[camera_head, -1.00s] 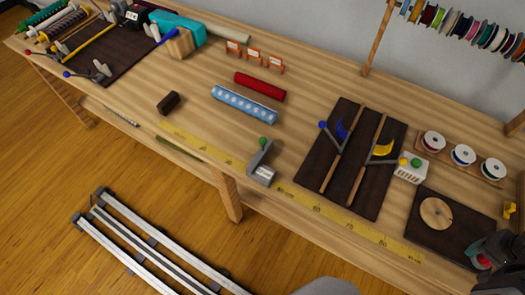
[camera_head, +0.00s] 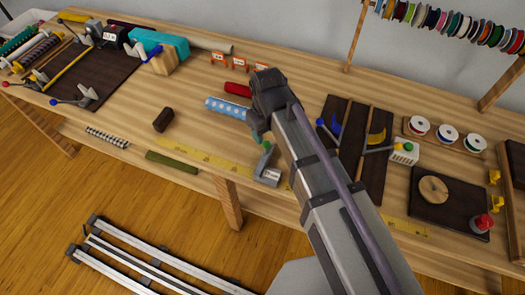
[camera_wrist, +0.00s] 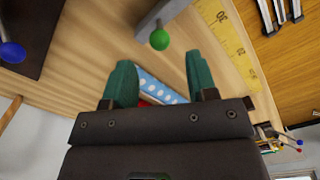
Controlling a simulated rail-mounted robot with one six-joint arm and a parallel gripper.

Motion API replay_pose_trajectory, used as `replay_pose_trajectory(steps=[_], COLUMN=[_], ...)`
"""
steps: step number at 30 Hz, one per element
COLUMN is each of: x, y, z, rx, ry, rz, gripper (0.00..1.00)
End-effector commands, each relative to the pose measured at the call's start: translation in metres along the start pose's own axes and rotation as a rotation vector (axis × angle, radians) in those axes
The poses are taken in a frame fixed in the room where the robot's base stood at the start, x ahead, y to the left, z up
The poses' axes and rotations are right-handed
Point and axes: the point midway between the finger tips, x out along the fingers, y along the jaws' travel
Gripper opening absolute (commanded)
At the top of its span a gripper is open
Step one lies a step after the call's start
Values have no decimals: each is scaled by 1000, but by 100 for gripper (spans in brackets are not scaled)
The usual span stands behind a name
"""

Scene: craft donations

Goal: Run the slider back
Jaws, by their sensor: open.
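A grey bracket-shaped piece (camera_head: 267,174) with a green knob stands at the bench's front edge beside a yellow measuring tape (camera_head: 205,158). In the wrist view its green knob (camera_wrist: 160,40) lies just ahead of my gripper (camera_wrist: 159,62). My gripper has green fingers, spread apart and empty, with a blue dotted roll (camera_wrist: 165,90) seen beyond the gap. Right of my arm, a dark board (camera_head: 378,180) carries two wooden rails, a blue piece (camera_head: 330,132) and a yellow piece (camera_head: 377,138). I cannot tell which part is the slider. My arm hides part of this board.
A red roll (camera_head: 237,90) lies behind the blue dotted roll. A dark brown block (camera_head: 163,119) lies left. At far left a dark board (camera_head: 95,72) holds knobbed levers. At right are a white spool row (camera_head: 448,134) and a board with a wooden disc (camera_head: 433,189).

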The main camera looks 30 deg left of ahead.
Motion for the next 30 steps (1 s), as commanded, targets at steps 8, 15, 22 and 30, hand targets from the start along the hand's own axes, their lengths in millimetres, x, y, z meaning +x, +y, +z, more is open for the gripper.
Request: replay_pose_trajectory(steps=[8,15,22,30], x=[75,82,81,81], y=[0,0,0,0], z=[0,0,0,0], rx=[1,2,2,2], ry=[0,0,0,0], rz=[0,0,0,0], gripper=[53,53,44,18])
